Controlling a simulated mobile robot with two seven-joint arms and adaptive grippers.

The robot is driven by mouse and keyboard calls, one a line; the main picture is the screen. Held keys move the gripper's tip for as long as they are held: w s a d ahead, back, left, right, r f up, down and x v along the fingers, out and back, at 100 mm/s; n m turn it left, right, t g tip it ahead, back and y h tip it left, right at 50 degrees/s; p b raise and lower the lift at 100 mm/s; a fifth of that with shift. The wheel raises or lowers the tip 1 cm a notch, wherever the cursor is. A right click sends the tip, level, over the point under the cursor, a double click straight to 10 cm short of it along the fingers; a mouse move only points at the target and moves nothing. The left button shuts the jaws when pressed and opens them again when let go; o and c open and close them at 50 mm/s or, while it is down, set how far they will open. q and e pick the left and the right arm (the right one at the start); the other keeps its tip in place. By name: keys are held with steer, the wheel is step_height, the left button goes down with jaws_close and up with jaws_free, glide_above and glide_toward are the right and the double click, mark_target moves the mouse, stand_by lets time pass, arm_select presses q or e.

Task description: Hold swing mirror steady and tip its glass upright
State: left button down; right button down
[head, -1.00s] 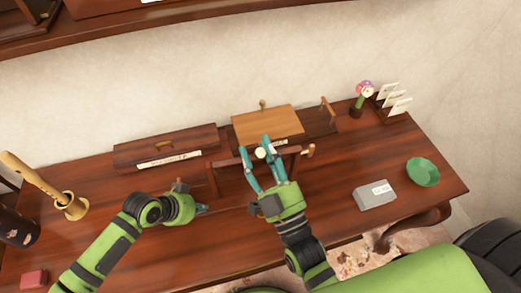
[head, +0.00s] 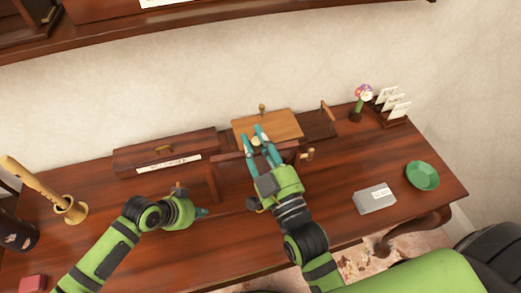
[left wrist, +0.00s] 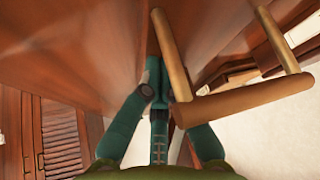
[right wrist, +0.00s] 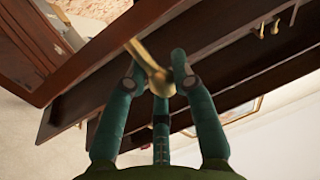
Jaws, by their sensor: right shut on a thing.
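The swing mirror (head: 230,168) is a dark wooden frame between posts on the desk, with a brass knob (head: 308,154) at its right side. The glass face cannot be made out. My right gripper (head: 254,134) reaches over the frame, its fingers shut on a brass knob (right wrist: 150,65) at the frame's edge, as the right wrist view shows. My left gripper (head: 203,211) is low at the left post, fingers pointing right. In the left wrist view it (left wrist: 162,88) is close against wooden bars (left wrist: 240,102); whether it grips them is unclear.
A long dark box (head: 165,150) and a tan-lidded box (head: 268,125) stand behind. A flower vase (head: 359,108) and card rack (head: 391,103) stand at the back right. A grey box (head: 375,199) and green bowl (head: 422,175) lie right.

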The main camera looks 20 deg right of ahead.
steer(key=w+g, duration=0.2)
steer(key=w, duration=0.1)
steer(key=shift+w, duration=0.1)
steer(key=shift+w+f+m+g, duration=0.1)
steer(key=shift+w+m+g, duration=0.2)
steer(key=shift+w+g, duration=0.35)
steer(key=shift+s, duration=0.15)
steer(key=c, duration=1.1)
jaws_free()
